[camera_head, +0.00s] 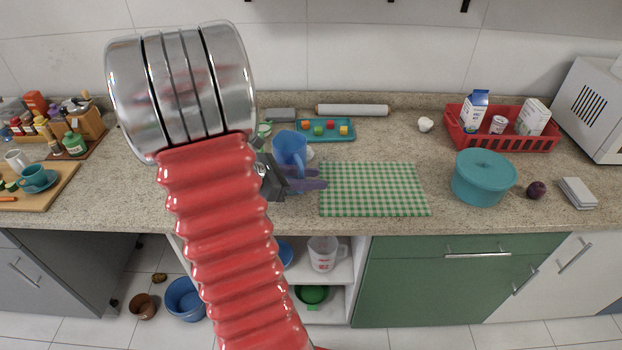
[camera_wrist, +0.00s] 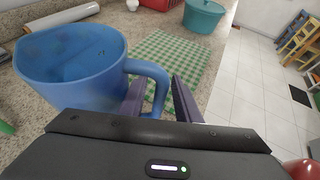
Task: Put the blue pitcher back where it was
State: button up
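The blue pitcher (camera_head: 290,147) is above the counter, left of the checkered cloth. Its wide mouth and handle show large at the left in the wrist view (camera_wrist: 75,65). My gripper (camera_head: 322,184) has purple fingers, one on each side of the pitcher's handle.
A teal tray (camera_head: 326,137) with small coloured blocks and a rolling pin (camera_head: 352,110) lie behind. The green checkered cloth (camera_head: 373,189) is bare. A teal pot (camera_head: 484,178) and a red crate (camera_head: 505,143) stand to the right. A shelf below holds a measuring jug (camera_head: 323,254).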

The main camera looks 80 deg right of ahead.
jog(key=shift+w+r, duration=0.1)
jog(key=shift+r, duration=0.05)
jog(key=v, duration=1.2)
dwell(0.9)
jog(key=w+a+r+m+t+y, duration=0.2)
jog(key=w+a+t, duration=0.2)
jog(key=a, duration=0.9)
jog(key=w+a+r+m+t+y, duration=0.2)
jog(key=a+t, duration=0.4)
jog(key=a, duration=0.8)
jog(key=w+a+r+m+t+y, duration=0.2)
jog(key=w+a+t, duration=0.4)
jog(key=a, duration=0.7)
jog(key=shift+w+a+m+y, duration=0.3)
jog(key=shift+m+y, duration=0.4)
jog(key=shift+y, duration=0.3)
